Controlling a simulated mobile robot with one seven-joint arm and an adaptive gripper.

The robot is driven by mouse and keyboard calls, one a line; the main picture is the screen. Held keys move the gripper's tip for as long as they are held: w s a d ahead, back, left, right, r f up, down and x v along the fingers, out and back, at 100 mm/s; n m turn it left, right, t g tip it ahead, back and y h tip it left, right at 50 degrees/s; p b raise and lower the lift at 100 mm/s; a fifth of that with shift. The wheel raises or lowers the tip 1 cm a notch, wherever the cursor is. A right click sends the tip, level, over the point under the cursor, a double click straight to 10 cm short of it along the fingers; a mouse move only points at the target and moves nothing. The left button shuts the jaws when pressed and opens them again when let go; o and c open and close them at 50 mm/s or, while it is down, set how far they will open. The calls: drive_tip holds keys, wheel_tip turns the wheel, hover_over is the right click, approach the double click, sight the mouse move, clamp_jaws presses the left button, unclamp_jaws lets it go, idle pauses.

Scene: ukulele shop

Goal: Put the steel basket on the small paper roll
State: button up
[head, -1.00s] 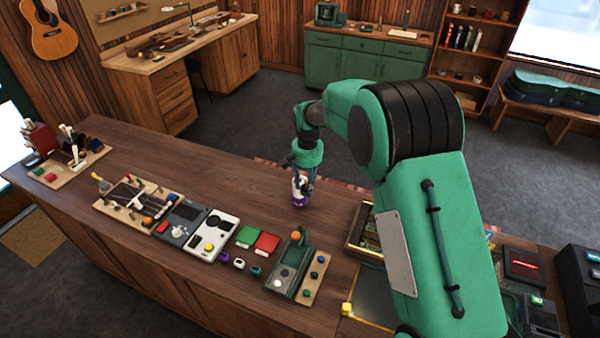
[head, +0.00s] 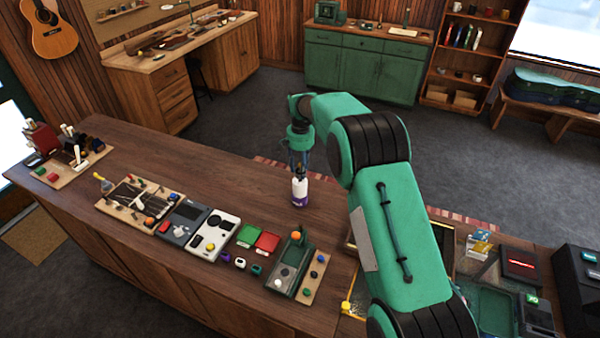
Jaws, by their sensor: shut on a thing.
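My gripper (head: 299,170) points down over the middle of the counter, at the top of a small upright white-and-purple bottle-like item (head: 300,190). It is shut on the top of this item as far as I can see; the contact is small and dark. I cannot tell whether the item's base touches the counter. I cannot make out a steel basket or a small paper roll for certain in the head view.
The wooden counter (head: 220,178) is bare left of my gripper. Red and green boxes (head: 267,241), a green holder (head: 288,270), grey and white devices (head: 214,235) and a tool board (head: 140,201) line its front.

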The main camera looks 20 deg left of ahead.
drive_tip(key=shift+w+a, duration=0.25)
drive_tip(key=shift+w, duration=0.1)
drive_tip(key=shift+f, duration=0.15)
drive_tip(key=shift+f+p, duration=0.5)
drive_tip(key=shift+f, duration=1.1)
drive_tip(key=shift+f, duration=0.1)
drive_tip(key=o, duration=1.2)
wheel_tip(320, 180, up, 12)
drive_tip(key=shift+r+b, duration=0.1)
drive_tip(key=shift+b, duration=0.9)
